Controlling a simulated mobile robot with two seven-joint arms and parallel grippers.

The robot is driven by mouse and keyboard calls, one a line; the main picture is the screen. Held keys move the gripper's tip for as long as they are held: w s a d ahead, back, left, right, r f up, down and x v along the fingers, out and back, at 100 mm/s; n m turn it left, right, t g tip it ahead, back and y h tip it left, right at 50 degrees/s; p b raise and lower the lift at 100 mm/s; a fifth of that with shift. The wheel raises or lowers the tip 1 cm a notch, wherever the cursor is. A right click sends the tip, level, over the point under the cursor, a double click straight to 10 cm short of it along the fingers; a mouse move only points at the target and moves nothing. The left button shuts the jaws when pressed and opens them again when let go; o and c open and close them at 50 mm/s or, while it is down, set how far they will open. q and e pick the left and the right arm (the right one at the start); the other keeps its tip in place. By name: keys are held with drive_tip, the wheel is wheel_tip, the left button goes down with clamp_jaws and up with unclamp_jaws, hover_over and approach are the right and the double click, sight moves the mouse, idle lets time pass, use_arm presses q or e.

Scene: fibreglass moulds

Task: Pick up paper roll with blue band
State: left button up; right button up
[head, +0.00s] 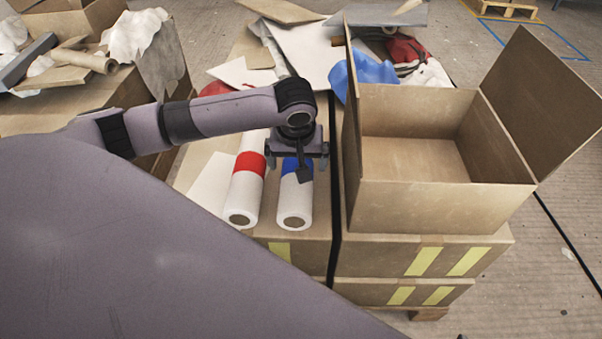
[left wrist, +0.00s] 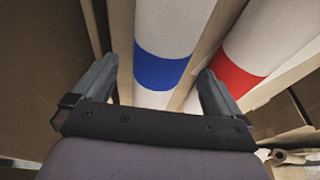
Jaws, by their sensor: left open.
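The paper roll with the blue band (head: 295,206) lies on a cardboard box in the head view, its near end towards me. In the left wrist view the same roll (left wrist: 165,30) runs between the fingers, with its blue band (left wrist: 161,71) just beyond the fingertips. My left gripper (head: 299,172) is above this roll at the band and hides part of it; in the left wrist view the gripper (left wrist: 158,80) is open. A roll with a red band (head: 244,190) lies parallel on the left; it also shows in the left wrist view (left wrist: 255,35). My right gripper is not in view.
An open, empty cardboard box (head: 430,207) stands close on the right, its flaps raised. Paper sheets, a blue cloth (head: 368,70) and red-and-white gloves (head: 408,55) lie behind. Another box with scraps (head: 105,80) is at the left.

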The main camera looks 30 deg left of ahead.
use_arm(q)
drive_tip(key=b+x, duration=0.1)
drive_tip(key=x, duration=0.1)
drive_tip(key=b+x, duration=0.1)
drive_tip(key=x, duration=0.1)
drive_tip(key=shift+s+f, duration=0.1)
drive_tip(key=shift+s, duration=0.1)
drive_tip(key=shift+w+f, duration=0.15)
drive_tip(key=shift+f, duration=0.25)
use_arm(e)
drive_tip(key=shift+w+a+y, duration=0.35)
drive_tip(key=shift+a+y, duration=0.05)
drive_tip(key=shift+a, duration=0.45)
use_arm(q)
drive_tip(key=c, duration=1.3)
drive_tip(key=shift+c, duration=0.2)
drive_tip(key=shift+r, duration=0.15)
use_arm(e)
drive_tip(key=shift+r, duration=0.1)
